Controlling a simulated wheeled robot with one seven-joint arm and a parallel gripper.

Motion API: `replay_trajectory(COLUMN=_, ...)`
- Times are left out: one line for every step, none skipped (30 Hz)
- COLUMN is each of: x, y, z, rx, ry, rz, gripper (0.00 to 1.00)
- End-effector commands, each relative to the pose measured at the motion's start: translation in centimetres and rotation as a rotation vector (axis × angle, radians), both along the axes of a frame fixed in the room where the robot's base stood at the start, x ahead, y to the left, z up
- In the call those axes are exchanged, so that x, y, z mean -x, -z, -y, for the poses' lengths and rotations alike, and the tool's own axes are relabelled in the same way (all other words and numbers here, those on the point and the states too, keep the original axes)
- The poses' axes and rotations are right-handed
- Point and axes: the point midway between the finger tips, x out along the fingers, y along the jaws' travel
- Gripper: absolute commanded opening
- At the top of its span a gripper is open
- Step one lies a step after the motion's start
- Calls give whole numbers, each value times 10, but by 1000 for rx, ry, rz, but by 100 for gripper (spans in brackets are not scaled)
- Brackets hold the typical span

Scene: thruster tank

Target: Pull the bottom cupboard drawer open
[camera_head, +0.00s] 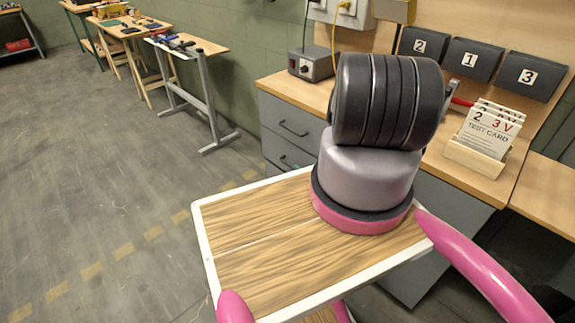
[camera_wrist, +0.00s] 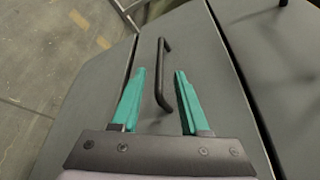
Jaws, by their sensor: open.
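The grey cupboard (camera_head: 272,116) stands under the workbench in the head view, with dark bar handles on its drawer fronts. In the wrist view a grey drawer front (camera_wrist: 205,65) fills the middle, with a black bar handle (camera_wrist: 158,82) on it. My gripper (camera_wrist: 160,72) has two teal fingers, spread open, one on each side of this handle. I see no finger touching it, and cannot tell how deep the handle sits between them. The drawer looks shut. In the head view my arm hides the gripper and the lower cupboard.
Another drawer front (camera_wrist: 280,60) lies to the right in the wrist view, across a dark gap. The bench top (camera_head: 285,90) carries a grey box (camera_head: 311,64) and a wooden card holder (camera_head: 476,158). Open floor (camera_head: 100,160) lies to the left, with trestle tables behind.

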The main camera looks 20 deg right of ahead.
Motion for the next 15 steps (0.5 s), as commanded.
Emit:
replay_trajectory(x=-10, y=2, z=-1, rx=1, ry=-2, rz=3, gripper=45)
replay_trajectory(x=-16, y=3, z=-1, rx=2, ry=-1, rz=4, gripper=45)
replay_trajectory(x=-24, y=5, z=-1, rx=1, ry=-2, rz=3, gripper=45)
replay_trajectory(x=-30, y=6, z=-1, rx=1, ry=-2, rz=3, gripper=45)
replay_trajectory(x=-36, y=7, z=-1, rx=1, ry=-2, rz=3, gripper=45)
replay_trajectory(x=-43, y=9, z=-1, rx=2, ry=-3, rz=3, gripper=45)
replay_trajectory(x=-48, y=10, z=-1, rx=0, ry=-2, rz=4, gripper=45)
replay_trajectory(x=-53, y=11, z=-1, rx=1, ry=-2, rz=3, gripper=45)
replay_trajectory(x=-59, y=12, z=-1, rx=0, ry=-1, rz=2, gripper=45)
replay_trajectory(x=-63, y=14, z=-2, rx=-1, ry=-2, rz=2, gripper=45)
replay_trajectory(x=-67, y=14, z=-2, rx=0, ry=-2, rz=2, gripper=45)
replay_trajectory(x=-71, y=15, z=-2, rx=0, ry=-2, rz=2, gripper=45)
replay_trajectory(x=-74, y=16, z=-2, rx=0, ry=-2, rz=2, gripper=45)
replay_trajectory(x=-76, y=16, z=-2, rx=-1, ry=-2, rz=2, gripper=45)
replay_trajectory(x=-78, y=17, z=-2, rx=-1, ry=-2, rz=2, gripper=45)
